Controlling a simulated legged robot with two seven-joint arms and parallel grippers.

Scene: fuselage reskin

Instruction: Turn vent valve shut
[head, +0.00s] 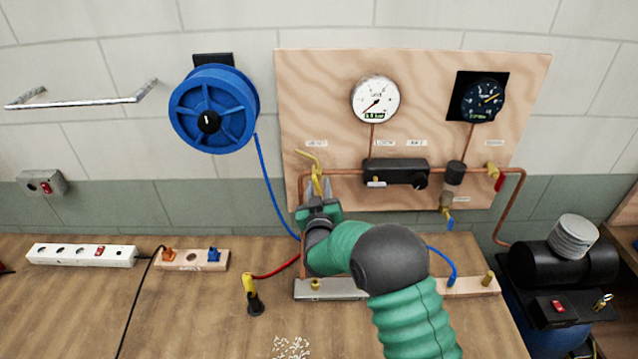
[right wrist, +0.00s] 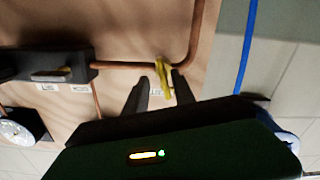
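The yellow vent valve (head: 315,168) sits at the left end of the copper pipe on the wooden wall panel, and its bent lever points up and left in the head view. My right gripper (head: 319,186) reaches up to it from below, with the fingers apart on either side of the yellow part. In the right wrist view the yellow valve (right wrist: 163,75) shows between the tips of my right gripper (right wrist: 160,86), with a gap visible beside it. My left gripper is not in view.
Two gauges (head: 376,99) and a black regulator block (head: 395,172) are on the panel. A blue hose reel (head: 213,108) hangs to the left, its hose running down close to my right gripper. The bench (head: 200,310) holds a power strip (head: 82,255) and hose fittings.

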